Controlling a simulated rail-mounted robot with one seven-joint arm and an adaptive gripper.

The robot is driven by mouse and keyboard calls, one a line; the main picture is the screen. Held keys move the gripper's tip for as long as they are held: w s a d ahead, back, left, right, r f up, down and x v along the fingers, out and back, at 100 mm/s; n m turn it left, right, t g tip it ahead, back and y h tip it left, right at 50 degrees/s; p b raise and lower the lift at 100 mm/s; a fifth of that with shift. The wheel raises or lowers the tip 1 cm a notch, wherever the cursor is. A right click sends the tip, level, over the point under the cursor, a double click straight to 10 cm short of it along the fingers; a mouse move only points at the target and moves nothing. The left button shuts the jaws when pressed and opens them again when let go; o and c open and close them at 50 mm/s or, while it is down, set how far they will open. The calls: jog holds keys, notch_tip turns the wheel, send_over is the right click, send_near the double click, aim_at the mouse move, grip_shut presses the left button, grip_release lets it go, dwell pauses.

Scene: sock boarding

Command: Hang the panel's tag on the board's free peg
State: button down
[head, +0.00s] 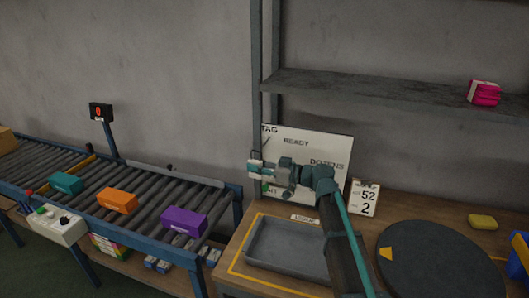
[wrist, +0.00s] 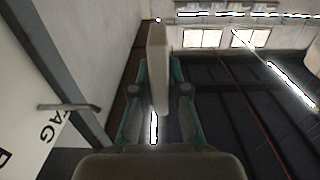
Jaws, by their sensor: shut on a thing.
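The white board (head: 315,145) stands upright at the back of the table, lettered TAG, READY and DOZENS. My gripper (head: 257,169) is in front of its left edge and hides part of it. In the wrist view my gripper (wrist: 159,95) is shut on a pale, thin slab seen edge-on, which looks like the tag (wrist: 157,50). A grey peg (wrist: 65,106) sticks out of the board by the word TAG, left of the gripper and apart from the slab. A small green patch (head: 266,188) shows low on the board, partly hidden.
The control panel (head: 56,226) is on the conveyor's front, with teal, orange and purple boxes (head: 183,221) on the rollers. A grey tray (head: 285,250), dark round disc (head: 430,260) and number card (head: 364,198) are on the table. A shelf post (head: 257,70) rises beside the board.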

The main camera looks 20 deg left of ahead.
jog(key=w+p, duration=0.1)
jog(key=w, duration=0.8)
jog(key=shift+a+f+p, duration=0.15)
jog(key=shift+f+p, duration=0.15)
jog(key=shift+f, duration=0.05)
jog(key=shift+f+b, duration=0.45)
jog(key=shift+b, duration=0.1)
jog(key=c, duration=1.2)
grip_release()
jog(key=shift+r+p, duration=0.2)
jog(key=shift+p, duration=1.05)
